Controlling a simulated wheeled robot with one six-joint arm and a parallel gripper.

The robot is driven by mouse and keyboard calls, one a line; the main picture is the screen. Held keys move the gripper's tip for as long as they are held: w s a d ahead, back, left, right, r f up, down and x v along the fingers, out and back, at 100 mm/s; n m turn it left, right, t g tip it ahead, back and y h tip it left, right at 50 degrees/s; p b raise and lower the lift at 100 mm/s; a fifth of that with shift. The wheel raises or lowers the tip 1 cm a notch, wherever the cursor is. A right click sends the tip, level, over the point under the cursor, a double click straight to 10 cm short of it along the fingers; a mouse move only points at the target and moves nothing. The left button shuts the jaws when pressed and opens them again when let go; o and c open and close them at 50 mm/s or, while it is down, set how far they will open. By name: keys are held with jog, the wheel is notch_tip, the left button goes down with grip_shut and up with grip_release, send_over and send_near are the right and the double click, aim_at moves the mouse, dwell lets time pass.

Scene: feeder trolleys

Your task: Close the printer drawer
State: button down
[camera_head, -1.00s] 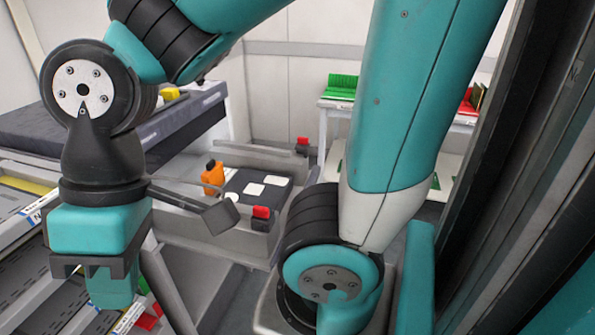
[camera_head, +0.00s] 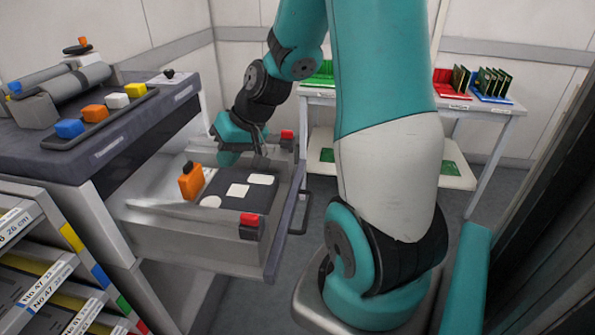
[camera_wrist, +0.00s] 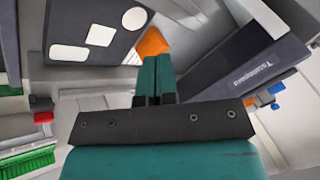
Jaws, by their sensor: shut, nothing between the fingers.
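The printer drawer (camera_head: 170,235) is pulled out from the grey printer cabinet (camera_head: 112,178). Its front panel, with a dark bar handle (camera_head: 303,199), faces right in the head view. Inside lie a dark plate (camera_head: 228,192) with white pads and an orange bottle (camera_head: 190,181). My gripper (camera_head: 262,163) is near the drawer's far side in the head view; whether it touches the drawer is unclear. In the wrist view my gripper (camera_wrist: 153,62) is shut and empty, with its fingers pointing toward the orange bottle (camera_wrist: 152,42) and the dark plate (camera_wrist: 92,28).
Red blocks (camera_head: 249,221) sit at the drawer's front corners. A tray (camera_head: 100,118) of coloured blocks rests on the printer top. A shelf rack (camera_head: 60,265) stands front left. A white table (camera_head: 480,108) with green boards stands behind right. Floor is free right of the drawer.

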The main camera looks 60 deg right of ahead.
jog(key=s+d+f+m+t+h, duration=0.1)
jog(key=s+d+f+m+h, duration=0.35)
jog(key=d, duration=0.75)
jog(key=s+d+f+m+t+h, duration=0.1)
jog(key=s+d+f+m, duration=0.5)
jog(key=d, duration=0.7)
jog(key=n, duration=0.2)
send_near(290, 175)
jog(key=d+f, duration=0.1)
jog(key=f, duration=0.1)
jog(key=d+f+p, duration=0.1)
jog(key=f, duration=0.1)
jog(key=shift+s+d, duration=0.1)
jog(key=shift+d, duration=0.1)
jog(key=shift+w+a+r+p, duration=0.1)
jog(key=shift+w+a+p, duration=0.15)
jog(key=shift+w, duration=0.3)
jog(key=shift+w+a+r+p, duration=0.1)
jog(key=shift+w+a, duration=0.2)
jog(key=shift+w, duration=0.3)
jog(key=shift+w+a+f, duration=0.15)
jog(key=shift+w+a, duration=0.05)
jog(key=shift+w, duration=0.3)
